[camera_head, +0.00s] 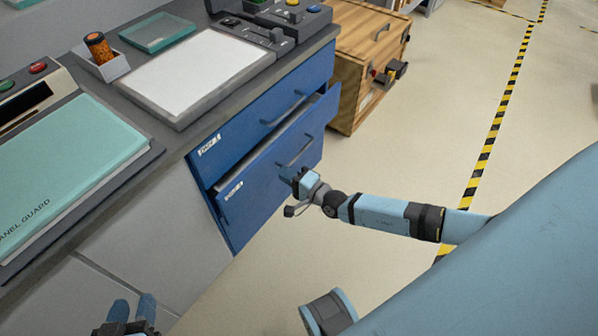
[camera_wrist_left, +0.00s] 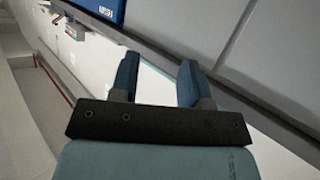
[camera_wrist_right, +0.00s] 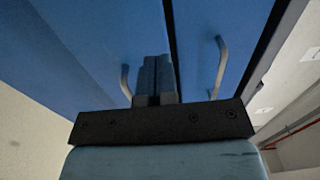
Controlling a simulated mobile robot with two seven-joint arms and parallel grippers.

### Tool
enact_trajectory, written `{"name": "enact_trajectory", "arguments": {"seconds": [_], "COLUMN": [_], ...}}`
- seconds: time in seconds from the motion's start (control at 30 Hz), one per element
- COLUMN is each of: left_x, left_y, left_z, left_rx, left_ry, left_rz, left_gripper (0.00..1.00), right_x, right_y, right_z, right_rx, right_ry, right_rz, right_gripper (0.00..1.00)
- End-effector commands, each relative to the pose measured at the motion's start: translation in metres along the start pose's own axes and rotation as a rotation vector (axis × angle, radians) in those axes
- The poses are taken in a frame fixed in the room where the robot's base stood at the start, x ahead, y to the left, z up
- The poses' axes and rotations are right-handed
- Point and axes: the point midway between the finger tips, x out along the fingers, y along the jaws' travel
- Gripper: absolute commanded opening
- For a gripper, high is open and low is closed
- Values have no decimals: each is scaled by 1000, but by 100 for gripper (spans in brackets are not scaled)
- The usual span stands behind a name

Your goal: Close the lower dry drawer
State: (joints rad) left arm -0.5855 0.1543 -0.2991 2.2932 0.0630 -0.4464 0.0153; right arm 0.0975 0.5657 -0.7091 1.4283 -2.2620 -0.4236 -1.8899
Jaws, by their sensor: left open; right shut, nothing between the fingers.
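The lower drawer (camera_head: 262,186) is blue, with a bar handle (camera_head: 296,149) and a small label too small to read. It stands partly open, its front sticking out from the cabinet below the upper blue drawer (camera_head: 247,127).
The counter above holds a white pad (camera_head: 197,75), a teal tray (camera_head: 158,33), an orange jar (camera_head: 98,47) and a teal panel guard (camera_head: 72,160). A wooden crate (camera_head: 360,60) stands beyond the drawers. The floor to the right is open, with a yellow-black stripe (camera_head: 497,125).

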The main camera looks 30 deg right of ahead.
Motion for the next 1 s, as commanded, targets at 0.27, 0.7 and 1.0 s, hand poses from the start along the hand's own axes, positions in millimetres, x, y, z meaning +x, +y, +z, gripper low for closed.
{"name": "enact_trajectory", "arguments": {"seconds": [0.27,0.7,1.0], "left_x": [3,4,4], "left_y": [7,13,21], "left_z": [-17,-28,-46], "left_rx": [-7,-14,-27], "left_ry": [90,134,250], "left_rz": [27,45,82], "left_gripper": [43,43,43], "right_x": [50,65,92], "right_y": [1,0,4], "right_z": [0,-1,-1], "right_rx": [1,1,2], "right_ry": [1,1,2], "right_rz": [-1,0,-3], "right_gripper": [0,0,0]}}
